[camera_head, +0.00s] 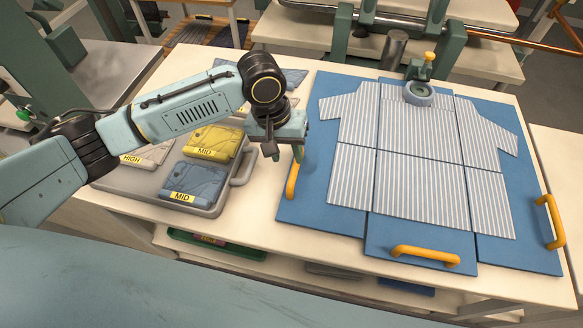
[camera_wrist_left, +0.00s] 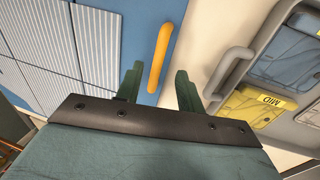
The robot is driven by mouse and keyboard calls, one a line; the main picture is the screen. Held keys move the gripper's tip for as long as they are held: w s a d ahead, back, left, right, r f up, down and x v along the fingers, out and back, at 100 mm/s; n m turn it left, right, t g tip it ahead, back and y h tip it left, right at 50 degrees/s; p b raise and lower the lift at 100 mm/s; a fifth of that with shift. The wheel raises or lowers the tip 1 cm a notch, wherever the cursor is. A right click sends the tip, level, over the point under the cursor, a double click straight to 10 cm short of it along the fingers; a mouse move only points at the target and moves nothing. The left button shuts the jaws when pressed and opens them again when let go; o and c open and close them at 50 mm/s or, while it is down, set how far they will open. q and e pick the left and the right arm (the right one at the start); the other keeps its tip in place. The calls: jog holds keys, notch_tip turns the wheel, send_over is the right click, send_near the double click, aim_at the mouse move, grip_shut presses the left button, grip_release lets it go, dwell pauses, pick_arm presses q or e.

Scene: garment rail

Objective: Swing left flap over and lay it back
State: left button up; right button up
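A blue folding board lies flat on the table, with a striped shirt (camera_head: 405,150) spread over its panels. The left flap (camera_head: 316,213) is flat and has a yellow handle (camera_head: 292,181) at its outer edge. My left gripper (camera_head: 286,153) is above this handle. In the left wrist view, my left gripper (camera_wrist_left: 158,88) is open, with its fingers apart on either side of the yellow handle (camera_wrist_left: 161,55). The handle is not clasped; I cannot tell how far below the fingertips it is. My right gripper is not in view.
A grey tray (camera_head: 243,172) with folded garments labelled MID and HIGH stands left of the board. Other yellow handles sit on the bottom panel (camera_head: 425,256) and right flap (camera_head: 550,220). A grey ring clamp (camera_head: 418,93) is at the shirt's collar.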

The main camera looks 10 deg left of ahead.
aim_at(293, 173)
pick_arm(q)
jog(key=f, duration=0.3)
jog(key=d+f, duration=0.1)
jog(key=f, duration=0.2)
jog(key=shift+d+f, duration=0.1)
grip_shut()
